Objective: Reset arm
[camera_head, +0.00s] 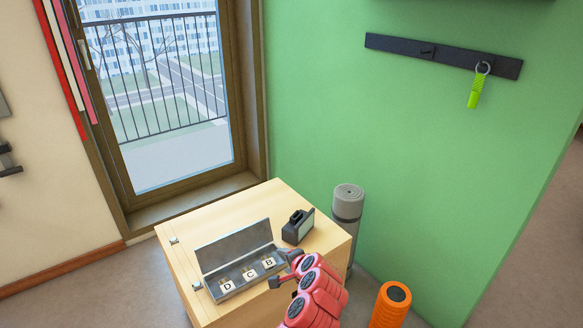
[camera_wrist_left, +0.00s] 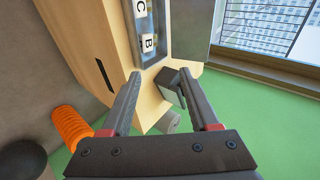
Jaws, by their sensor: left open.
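My left gripper (camera_head: 279,267) is at the right end of an open grey case (camera_head: 232,243), above the top of a light wooden cabinet (camera_head: 178,237). In the left wrist view its two fingers (camera_wrist_left: 160,74) are spread apart with nothing between them. The case holds white blocks lettered D (camera_head: 227,286), C (camera_head: 249,274) and B (camera_head: 269,263). Blocks C (camera_wrist_left: 140,8) and B (camera_wrist_left: 148,43) also show in the left wrist view, beyond the fingertips. My right gripper is in neither view.
A dark block-like object (camera_head: 298,228) stands on the cabinet behind the gripper. A grey rolled mat (camera_head: 348,204) and an orange roller (camera_head: 390,305) stand on the floor at right. A green-tagged ring (camera_head: 476,90) hangs from a wall rail. A glass door (camera_head: 165,100) is behind.

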